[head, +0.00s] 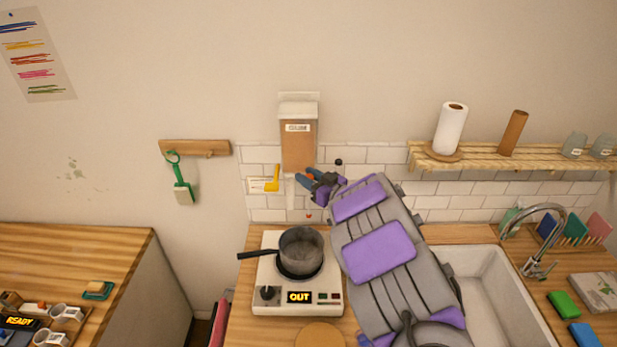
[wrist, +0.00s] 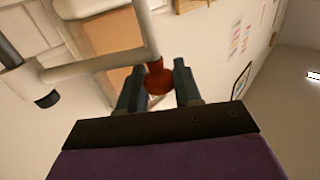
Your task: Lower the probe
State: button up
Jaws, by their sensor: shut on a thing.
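My gripper (head: 309,178) is in front of the tiled wall, above and a little right of the pot (head: 301,248). In the wrist view its two dark fingers (wrist: 157,80) are shut on a red knob (wrist: 157,74). The knob sits at the bend of a pale grey rod (wrist: 100,65). At the left of that view the rod meets a white cylinder with a black tip (wrist: 47,99); I cannot tell whether this is the probe. The dark pot stands on a white hot plate (head: 328,300), whose display (head: 299,297) reads OUT.
A wall dispenser (head: 298,145) hangs behind my gripper, with a yellow lever (head: 272,181) at its lower left. A green scoop (head: 181,185) hangs on the wooden rack (head: 195,147). A sink (head: 490,290) is at right, under a shelf (head: 480,161). A round wooden board (head: 320,335) lies in front of the hot plate.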

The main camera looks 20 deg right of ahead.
grip_shut()
notch_tip(320, 180, down, 17)
jog(key=b, duration=0.5)
jog(key=shift+f, duration=0.2)
jog(key=shift+o, duration=1.7)
grip_release()
jog(key=shift+f, duration=0.1)
jog(key=o, duration=0.3)
jog(key=shift+w, duration=0.1)
jog(key=shift+o, duration=0.3)
jog(key=shift+d, duration=0.15)
